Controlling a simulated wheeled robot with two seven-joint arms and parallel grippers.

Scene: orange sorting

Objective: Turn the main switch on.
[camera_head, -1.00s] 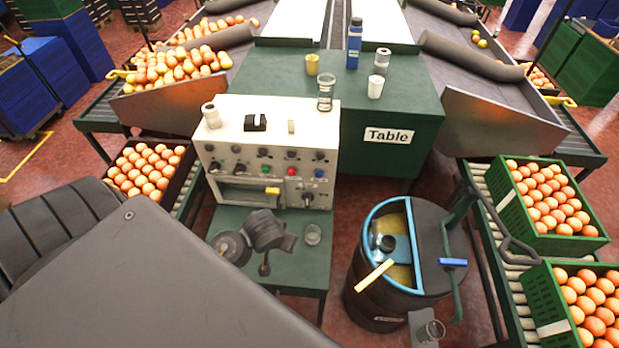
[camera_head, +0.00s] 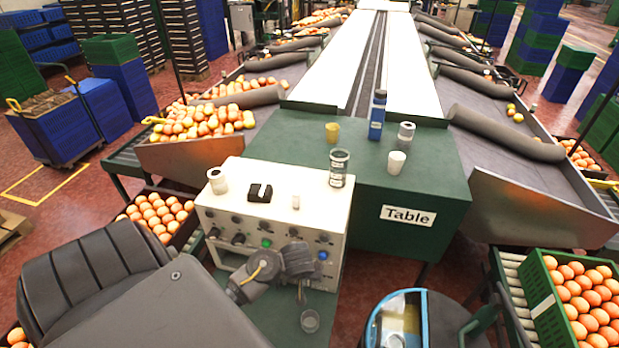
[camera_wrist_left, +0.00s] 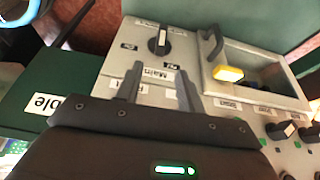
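The main switch (camera_wrist_left: 157,42) is a black rotary knob with a white mark. It sits on the white control panel (camera_head: 225,215), above its "Main" label in the left wrist view. The small labels beside the knob are too blurred to read. My left gripper (camera_wrist_left: 160,77) is open and empty, its two dark fingers apart near the "Main" label, short of the knob. In the head view my left gripper (camera_head: 301,290) is in front of the panel's lower right part and hides part of its face; the knob cannot be made out there. My right gripper is not in view.
Small knobs (camera_wrist_left: 283,130) line the panel. A jar (camera_head: 339,168) and a black item (camera_head: 259,193) stand on top. A green table (camera_head: 455,200) adjoins, and a barrel (camera_head: 440,325) is at the bottom.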

